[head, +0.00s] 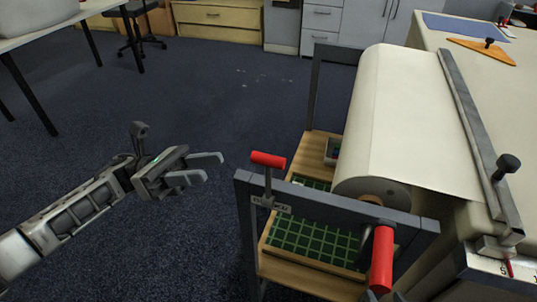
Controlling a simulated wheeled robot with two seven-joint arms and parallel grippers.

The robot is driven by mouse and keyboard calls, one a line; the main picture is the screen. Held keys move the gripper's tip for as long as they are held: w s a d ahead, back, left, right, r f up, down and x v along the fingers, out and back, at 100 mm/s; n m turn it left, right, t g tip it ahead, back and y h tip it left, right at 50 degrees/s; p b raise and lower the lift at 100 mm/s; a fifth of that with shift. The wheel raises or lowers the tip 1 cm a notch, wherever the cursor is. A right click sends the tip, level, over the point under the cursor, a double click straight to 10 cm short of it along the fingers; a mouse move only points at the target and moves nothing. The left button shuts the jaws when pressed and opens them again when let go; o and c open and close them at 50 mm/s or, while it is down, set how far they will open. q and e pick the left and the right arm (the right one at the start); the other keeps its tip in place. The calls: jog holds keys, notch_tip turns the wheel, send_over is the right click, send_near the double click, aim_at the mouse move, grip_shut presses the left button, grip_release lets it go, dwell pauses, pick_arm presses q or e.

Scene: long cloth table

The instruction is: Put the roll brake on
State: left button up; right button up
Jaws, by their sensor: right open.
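A roll of cream cloth or paper (385,125) sits in a dark grey frame (330,205), and its sheet runs onto the table at the right. A lever with a red grip (268,159) stands upright on the frame's front bar, beside a small label plate (283,208) too small to read. I take it to be the roll brake. A second, larger red handle (382,258) is at the frame's right end. My left gripper (207,167) is left of the lever, apart from it, with its fingers spread and nothing between them. My right gripper does not show.
A wooden shelf with a green gridded mat (312,240) and a small tray (332,151) is under the roll. A metal bar with a black knob (508,163) lies across the sheet on the table (504,80). Open floor (210,110) lies around my left arm.

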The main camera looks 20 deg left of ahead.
aim_at(255, 162)
pick_arm(q)
jog(key=p+x, duration=0.3)
jog(key=x, duration=0.9)
jog(key=shift+d+r, duration=0.1)
jog(key=shift+d, duration=0.15)
grip_shut()
